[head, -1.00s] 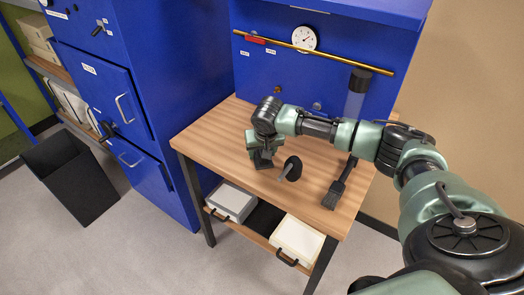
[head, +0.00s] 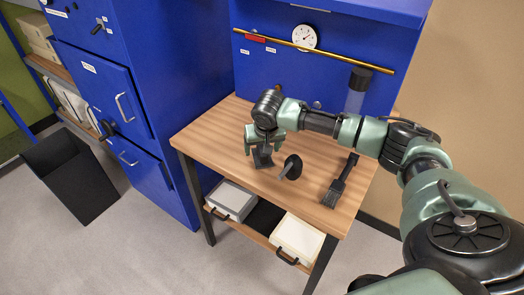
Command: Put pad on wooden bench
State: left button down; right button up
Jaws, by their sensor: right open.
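The wooden bench (head: 215,135) stands against the blue cabinet, its top mostly bare. A small dark piece (head: 263,158), probably the pad, is on the bench top, tilted or wedge-shaped, below my right gripper (head: 262,147). My right gripper is open, its green fingers above and around the upper part of this piece. Whether they touch it I cannot tell. My left gripper is not in view.
A round black tool (head: 291,167) lies just right of the dark piece. A black brush (head: 339,182) lies near the bench's right side. Two trays (head: 231,201) (head: 298,239) sit on the lower shelf. A black bin (head: 70,170) stands on the floor at left.

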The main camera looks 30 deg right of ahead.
jog(key=v, duration=1)
jog(key=shift+b, duration=0.35)
jog(key=shift+a+f, duration=0.1)
